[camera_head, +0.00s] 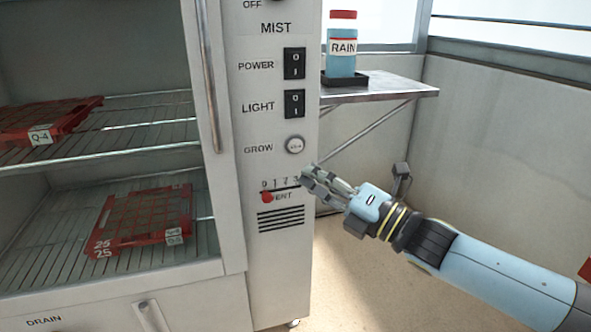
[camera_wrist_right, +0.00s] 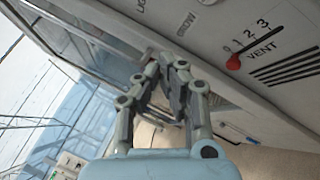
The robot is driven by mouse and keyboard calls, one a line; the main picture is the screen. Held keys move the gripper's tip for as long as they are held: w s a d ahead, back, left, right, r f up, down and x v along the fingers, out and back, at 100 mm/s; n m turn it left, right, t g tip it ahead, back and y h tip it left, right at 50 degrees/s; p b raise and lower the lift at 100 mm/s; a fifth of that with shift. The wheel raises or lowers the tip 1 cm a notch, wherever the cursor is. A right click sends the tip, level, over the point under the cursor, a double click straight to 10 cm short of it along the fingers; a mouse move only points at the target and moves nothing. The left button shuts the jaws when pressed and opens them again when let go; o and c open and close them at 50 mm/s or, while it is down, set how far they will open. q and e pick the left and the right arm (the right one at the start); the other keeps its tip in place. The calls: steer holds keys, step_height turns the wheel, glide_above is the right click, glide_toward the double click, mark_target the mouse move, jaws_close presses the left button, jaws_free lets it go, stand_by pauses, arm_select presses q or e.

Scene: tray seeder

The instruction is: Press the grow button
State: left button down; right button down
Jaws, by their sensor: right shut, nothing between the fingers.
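The grow button (camera_head: 295,145) is a round pale knob on the control panel, to the right of the GROW label and below the LIGHT switch. My right gripper (camera_head: 304,176) is shut and empty, its fingertips just below the button and near the right end of the vent scale. In the right wrist view my right gripper (camera_wrist_right: 168,62) shows with its fingertips together, and the GROW label is above them. Part of the button's edge may show at the top of that view, but it is cut off. My left gripper is in neither view.
The red vent slider (camera_head: 267,197) sits below the button, with the vent slots underneath. The POWER switch (camera_head: 294,63) and LIGHT switch (camera_head: 294,103) are above. Left is the open cabinet with red trays (camera_head: 167,238). A RAIN bottle (camera_head: 342,50) stands on a side shelf (camera_head: 400,91).

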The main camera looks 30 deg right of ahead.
mark_target(296, 146)
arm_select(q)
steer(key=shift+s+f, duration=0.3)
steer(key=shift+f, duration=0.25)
arm_select(e)
steer(key=shift+w+d+f, duration=0.15)
steer(key=shift+d+f, duration=0.05)
steer(key=shift+f, duration=0.3)
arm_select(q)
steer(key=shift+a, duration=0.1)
arm_select(e)
steer(key=shift+w, duration=0.15)
